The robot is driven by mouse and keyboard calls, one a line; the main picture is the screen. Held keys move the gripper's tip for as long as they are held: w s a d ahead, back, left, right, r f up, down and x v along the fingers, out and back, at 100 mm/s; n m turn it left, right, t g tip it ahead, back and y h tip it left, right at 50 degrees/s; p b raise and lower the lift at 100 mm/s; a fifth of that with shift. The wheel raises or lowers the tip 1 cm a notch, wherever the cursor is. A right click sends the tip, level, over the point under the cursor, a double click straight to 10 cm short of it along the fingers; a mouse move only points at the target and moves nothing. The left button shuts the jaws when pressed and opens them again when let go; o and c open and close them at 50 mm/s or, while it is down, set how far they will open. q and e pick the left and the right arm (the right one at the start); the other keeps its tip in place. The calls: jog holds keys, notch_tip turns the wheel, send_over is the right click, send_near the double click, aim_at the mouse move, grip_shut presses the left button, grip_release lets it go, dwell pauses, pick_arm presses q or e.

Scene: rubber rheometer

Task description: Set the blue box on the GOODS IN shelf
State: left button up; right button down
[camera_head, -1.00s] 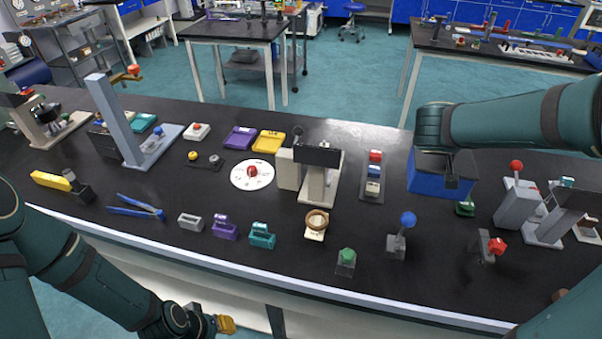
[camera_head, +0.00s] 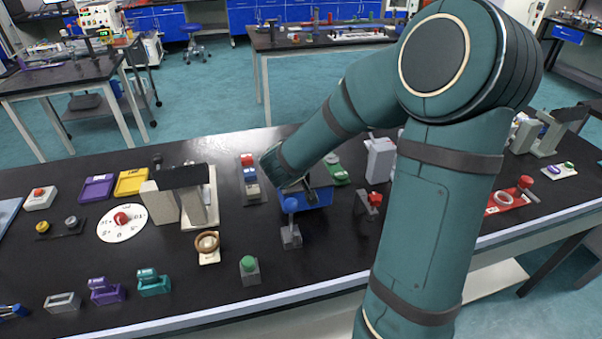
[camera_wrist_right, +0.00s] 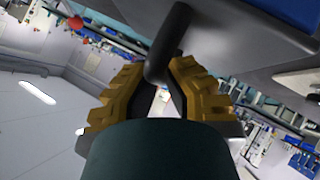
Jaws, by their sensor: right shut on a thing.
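The blue box (camera_head: 318,198) is in the head view, below the end of my right arm and partly hidden by it and by a blue-knobbed stand. My right gripper (camera_head: 303,183) is at its top, mostly covered by the arm. In the right wrist view the yellow-padded fingers (camera_wrist_right: 158,88) are shut on a dark bar (camera_wrist_right: 168,45), which looks like the box's handle. I cannot tell whether the box touches the table. My left gripper is outside the current views. I cannot make out a shelf marked GOODS IN.
The blue-knobbed stand (camera_head: 291,236) is close in front of the box. A green item (camera_head: 337,172) lies behind it, and a grey device (camera_head: 380,160) stands to its right. Several small fixtures cover the black bench (camera_head: 200,290). A red tray (camera_head: 505,200) lies at right.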

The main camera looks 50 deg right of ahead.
jog(key=shift+f+b, duration=0.35)
jog(key=shift+f, duration=1.35)
jog(key=c, duration=1.1)
grip_release()
jog(key=shift+f, duration=0.1)
jog(key=shift+c, duration=0.2)
